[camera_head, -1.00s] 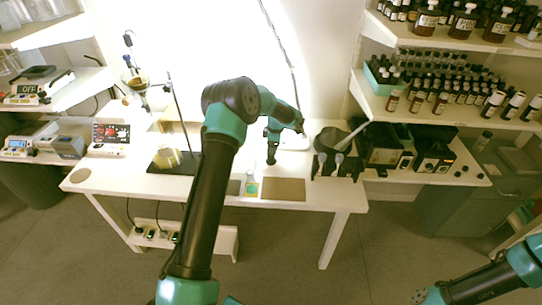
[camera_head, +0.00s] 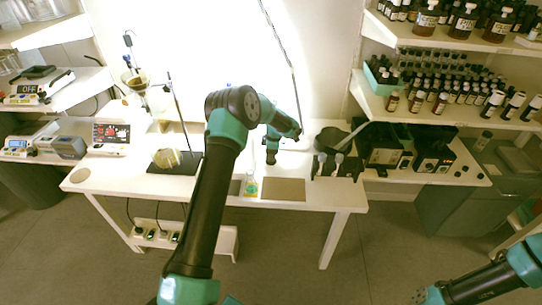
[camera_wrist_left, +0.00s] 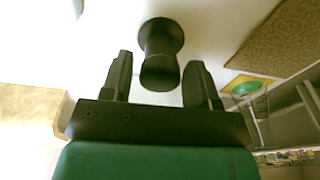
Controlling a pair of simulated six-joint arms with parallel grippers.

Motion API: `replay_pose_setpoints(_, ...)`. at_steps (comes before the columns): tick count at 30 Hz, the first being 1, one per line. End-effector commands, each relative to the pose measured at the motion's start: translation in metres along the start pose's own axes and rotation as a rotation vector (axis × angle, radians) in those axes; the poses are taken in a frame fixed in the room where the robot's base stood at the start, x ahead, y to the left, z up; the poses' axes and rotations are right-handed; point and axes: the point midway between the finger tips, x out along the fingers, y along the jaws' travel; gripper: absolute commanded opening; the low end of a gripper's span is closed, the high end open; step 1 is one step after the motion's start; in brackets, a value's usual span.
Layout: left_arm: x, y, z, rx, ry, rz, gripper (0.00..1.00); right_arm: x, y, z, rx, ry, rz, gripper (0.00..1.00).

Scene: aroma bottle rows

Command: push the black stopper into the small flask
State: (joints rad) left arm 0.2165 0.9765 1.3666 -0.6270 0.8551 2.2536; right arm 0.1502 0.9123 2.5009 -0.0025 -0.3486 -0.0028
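The black stopper (camera_wrist_left: 161,45) shows in the left wrist view as a dark, waisted piece between and just beyond my left gripper's fingers. My left gripper (camera_wrist_left: 160,78) is open, with a clear gap on each side of the stopper. In the head view my left gripper (camera_head: 271,158) points down over the back of the white table. The small flask (camera_head: 251,187) holds greenish liquid and stands near the table's front edge, left of a brown mat. It also shows in the left wrist view (camera_wrist_left: 246,88), right of the fingers.
The brown mat (camera_head: 284,190) lies bare at the front of the white table (camera_head: 318,197). A dark holder (camera_head: 337,167) with pale-topped tools stands to the right. A stand with a round flask (camera_head: 166,158) is to the left. Bottle shelves are at the right.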

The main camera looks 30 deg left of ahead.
Motion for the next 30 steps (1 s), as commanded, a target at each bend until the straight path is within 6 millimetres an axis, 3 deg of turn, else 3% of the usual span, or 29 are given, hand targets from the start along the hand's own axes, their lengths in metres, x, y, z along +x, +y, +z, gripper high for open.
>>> replay_pose_setpoints(12, 0.0, 0.0, 0.0, 0.0, 0.0, 0.0, 0.15, 0.0, 0.0, 0.0, 0.0, 0.0, 0.0, 0.43)
replay_pose_setpoints(23, -0.005, 0.0, -0.001, 0.0, 0.0, 0.001, 0.15, 0.0, 0.0, 0.0, 0.0, 0.0, 0.0, 0.43)
replay_pose_setpoints(30, -0.028, 0.0, -0.003, -0.002, -0.001, 0.001, 0.15, 0.0, 0.0, 0.0, 0.0, 0.0, 0.0, 0.43)
